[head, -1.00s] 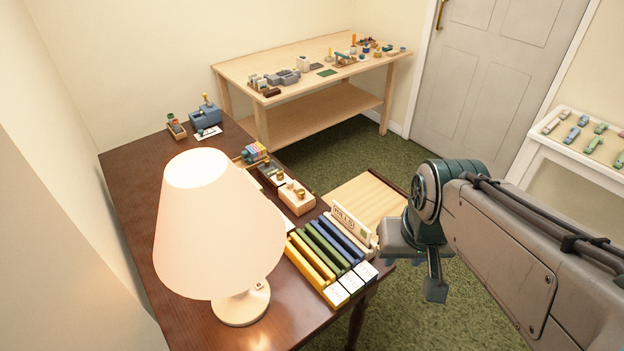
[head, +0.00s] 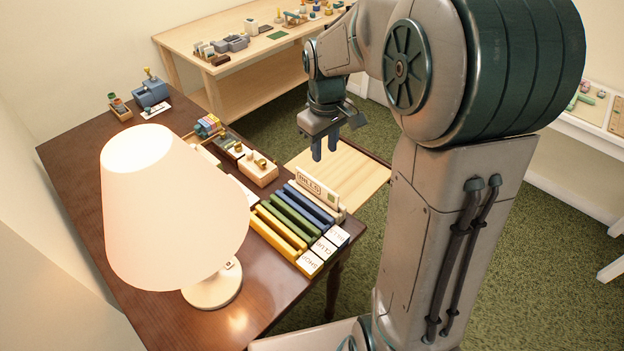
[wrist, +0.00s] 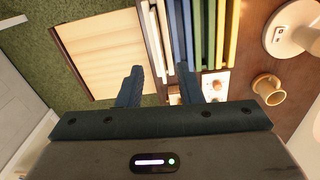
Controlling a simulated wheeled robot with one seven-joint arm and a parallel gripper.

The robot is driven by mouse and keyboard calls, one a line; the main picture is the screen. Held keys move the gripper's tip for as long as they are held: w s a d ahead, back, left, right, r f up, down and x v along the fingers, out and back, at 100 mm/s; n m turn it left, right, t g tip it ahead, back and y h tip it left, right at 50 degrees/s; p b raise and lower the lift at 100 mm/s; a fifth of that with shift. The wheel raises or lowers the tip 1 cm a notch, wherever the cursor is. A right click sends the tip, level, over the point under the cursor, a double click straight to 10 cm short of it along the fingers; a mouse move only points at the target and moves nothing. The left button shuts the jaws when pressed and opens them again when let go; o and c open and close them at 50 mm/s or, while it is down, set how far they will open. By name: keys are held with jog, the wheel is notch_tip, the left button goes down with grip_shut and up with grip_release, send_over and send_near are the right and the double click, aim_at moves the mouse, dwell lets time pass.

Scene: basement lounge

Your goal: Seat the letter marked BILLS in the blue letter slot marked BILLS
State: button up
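The letter marked BILLS (head: 316,188) is a cream card with a green stamp, standing upright in a pale holder (head: 341,214) at the rack's right side. The blue letter slot (head: 308,205) is a pair of blue bars just left of it, with a white label at its front end. In the wrist view the blue bars (wrist: 187,30) run beside cream strips. My gripper (head: 325,150) is empty, fingers pointing down, above and behind the letter. The wrist view shows its fingertips (wrist: 158,76) spread apart. The gap between the blue bars is hard to see.
Green (head: 291,216) and yellow (head: 278,230) slots lie left of the blue one. A lit lamp (head: 165,200) stands at the near left. Wooden boxes (head: 258,168) sit behind the rack. A pale board (head: 345,172) lies beyond the desk's right edge.

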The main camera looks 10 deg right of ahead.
aim_at(316, 181)
jog(key=shift+n, duration=0.5)
jog(key=w+f, duration=0.1)
jog(key=f, duration=0.4)
jog(key=w+f, duration=0.1)
jog(key=f, duration=0.4)
jog(key=w+a+f, duration=0.1)
jog(key=f, duration=0.4)
jog(key=shift+w+f, duration=0.2)
jog(key=shift+d+f, duration=0.1)
jog(key=shift+f, duration=0.3)
grip_shut()
